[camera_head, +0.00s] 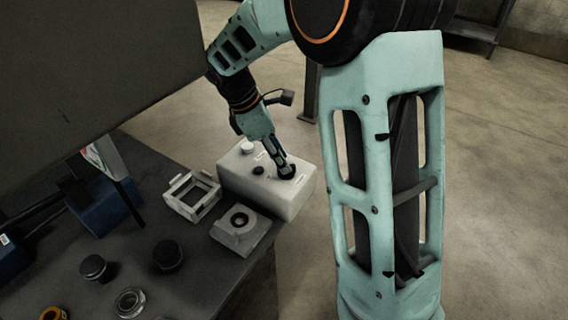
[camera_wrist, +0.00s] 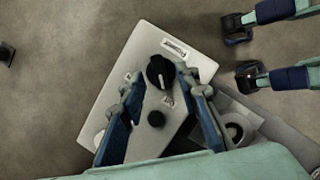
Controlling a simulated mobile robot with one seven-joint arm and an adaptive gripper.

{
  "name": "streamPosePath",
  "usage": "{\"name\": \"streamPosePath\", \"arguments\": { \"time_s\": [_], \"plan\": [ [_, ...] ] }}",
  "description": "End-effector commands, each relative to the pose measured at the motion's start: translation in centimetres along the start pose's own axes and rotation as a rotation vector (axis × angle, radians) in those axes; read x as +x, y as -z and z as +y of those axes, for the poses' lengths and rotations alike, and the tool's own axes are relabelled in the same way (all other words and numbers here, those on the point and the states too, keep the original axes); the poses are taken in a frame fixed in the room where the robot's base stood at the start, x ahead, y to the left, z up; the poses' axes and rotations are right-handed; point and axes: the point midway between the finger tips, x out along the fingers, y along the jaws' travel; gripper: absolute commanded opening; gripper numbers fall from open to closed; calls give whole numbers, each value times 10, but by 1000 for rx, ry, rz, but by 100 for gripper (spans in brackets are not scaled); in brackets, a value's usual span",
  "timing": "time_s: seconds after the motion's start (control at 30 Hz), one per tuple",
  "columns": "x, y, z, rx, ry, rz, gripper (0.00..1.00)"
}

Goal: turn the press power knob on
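The press control box (camera_head: 268,199) is a pale block at the right end of the dark bench. A black round knob (camera_wrist: 160,72) with a light pointer line sits on its top, beside a small label. In the head view the knob (camera_head: 287,173) is partly hidden by my fingers. My gripper (camera_head: 284,168) points down at it. In the wrist view my gripper (camera_wrist: 159,76) is open, with one fingertip on each side of the knob and narrow gaps showing. The knob is not visibly held.
A smaller black button (camera_wrist: 156,118) and a white round button (camera_head: 247,147) share the box top. A square frame (camera_head: 192,197) and a grey block with a ring (camera_head: 240,228) stand beside the box. Dark round parts (camera_head: 168,255) lie nearer. Open floor lies right.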

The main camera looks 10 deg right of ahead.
Motion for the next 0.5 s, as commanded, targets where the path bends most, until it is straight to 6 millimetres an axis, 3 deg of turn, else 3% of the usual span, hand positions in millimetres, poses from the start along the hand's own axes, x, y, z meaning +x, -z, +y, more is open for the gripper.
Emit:
{"name": "streamPosePath", "arguments": {
  "time_s": [0.2, 0.5],
  "plan": [
    [22, -1, 0, 2, 1, -2, 30],
    [24, -1, 0, 1, -1, -1, 30]
  ]
}}
